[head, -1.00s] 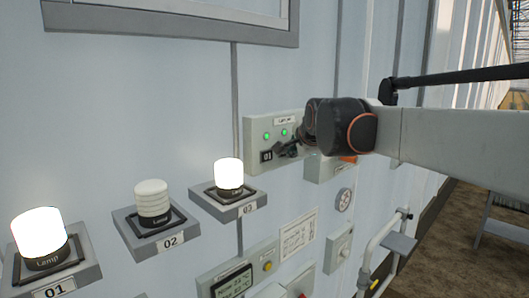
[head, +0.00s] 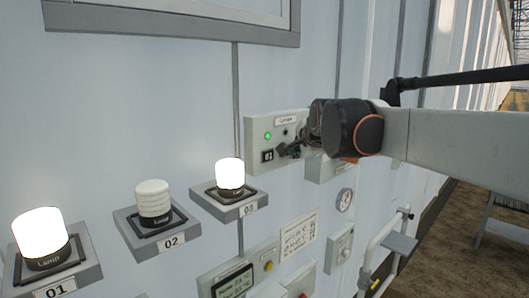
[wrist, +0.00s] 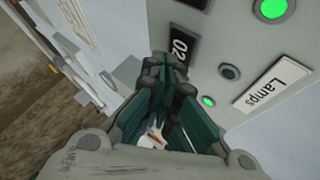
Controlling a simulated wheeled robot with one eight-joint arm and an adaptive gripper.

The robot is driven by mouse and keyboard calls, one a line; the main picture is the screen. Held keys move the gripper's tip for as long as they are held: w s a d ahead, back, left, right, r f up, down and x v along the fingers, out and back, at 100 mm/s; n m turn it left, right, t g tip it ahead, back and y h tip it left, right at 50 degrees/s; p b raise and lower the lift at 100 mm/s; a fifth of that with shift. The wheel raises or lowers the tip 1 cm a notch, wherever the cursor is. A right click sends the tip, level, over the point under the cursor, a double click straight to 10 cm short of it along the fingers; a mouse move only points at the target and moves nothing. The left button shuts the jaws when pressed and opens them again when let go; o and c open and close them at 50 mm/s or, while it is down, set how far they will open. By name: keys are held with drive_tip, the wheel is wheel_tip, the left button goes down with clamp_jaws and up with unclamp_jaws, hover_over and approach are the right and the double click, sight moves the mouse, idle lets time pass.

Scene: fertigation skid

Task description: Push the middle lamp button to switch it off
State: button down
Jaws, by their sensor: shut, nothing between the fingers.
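The lamp button panel (head: 257,126) is on the wall in the head view; it also shows in the wrist view (wrist: 300,125). In the wrist view, the middle button (wrist: 228,72) is dark. One button above it (wrist: 270,9) and one below it (wrist: 208,101) glow green. My gripper (wrist: 167,68) is shut and empty, its tips beside the middle button over the 02 label (wrist: 180,47). Whether the tips touch the panel I cannot tell. In the head view, lamp 02 (head: 153,198) is unlit; lamp 01 (head: 40,234) and lamp 03 (head: 229,174) are lit.
A display box (head: 236,276) with a yellow button and a paper sheet (head: 299,234) are below the panel. A round gauge (head: 344,201) and a white pipe (head: 382,243) are to the right.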

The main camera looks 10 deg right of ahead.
drive_tip(key=s+d, duration=0.3)
drive_tip(key=s, duration=0.2)
drive_tip(key=shift+d, duration=0.25)
